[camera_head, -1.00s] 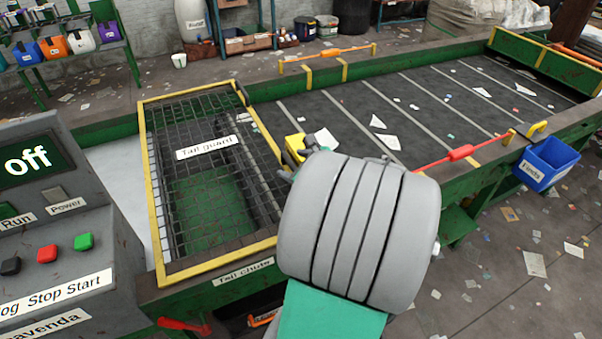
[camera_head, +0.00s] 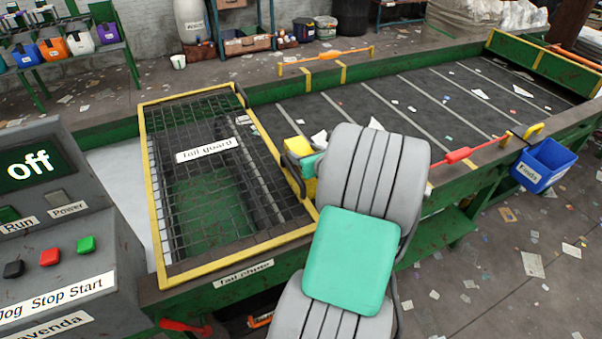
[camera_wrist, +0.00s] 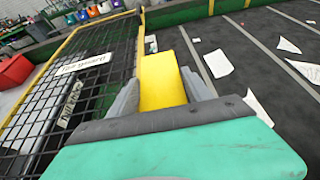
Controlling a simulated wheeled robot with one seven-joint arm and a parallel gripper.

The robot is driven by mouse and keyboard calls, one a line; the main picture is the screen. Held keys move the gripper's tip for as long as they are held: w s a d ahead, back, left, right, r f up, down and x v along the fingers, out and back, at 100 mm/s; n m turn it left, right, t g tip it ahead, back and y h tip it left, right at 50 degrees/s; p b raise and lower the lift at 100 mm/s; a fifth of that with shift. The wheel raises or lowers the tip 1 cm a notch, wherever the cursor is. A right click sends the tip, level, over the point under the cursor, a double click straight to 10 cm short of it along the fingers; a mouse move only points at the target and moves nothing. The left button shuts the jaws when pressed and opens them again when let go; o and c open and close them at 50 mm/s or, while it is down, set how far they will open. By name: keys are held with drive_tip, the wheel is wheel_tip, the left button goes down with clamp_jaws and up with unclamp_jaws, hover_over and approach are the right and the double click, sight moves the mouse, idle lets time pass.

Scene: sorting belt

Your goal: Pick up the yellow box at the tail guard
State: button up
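The yellow box (camera_head: 296,146) stands at the right side of the tail guard (camera_head: 240,172), at the near end of the belt. In the wrist view the yellow box (camera_wrist: 162,82) lies between the two fingers of my gripper (camera_wrist: 160,85), one finger close along each side. I see no clear sign of the fingers pressing on it. In the head view my gripper (camera_head: 305,165) crosses in front of the box, and part of the box is hidden behind it. The mesh tail guard is down, with a yellow frame.
The belt (camera_head: 400,95) carries scattered paper scraps. A red pull cord (camera_head: 458,155) and the blue Finds bin (camera_head: 545,163) are at the right. The control panel (camera_head: 50,220) at the left reads "off". The guard's frame and handle are close beside my gripper.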

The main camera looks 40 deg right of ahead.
drive_tip(key=c, duration=1.2)
drive_tip(key=shift+r, duration=0.1)
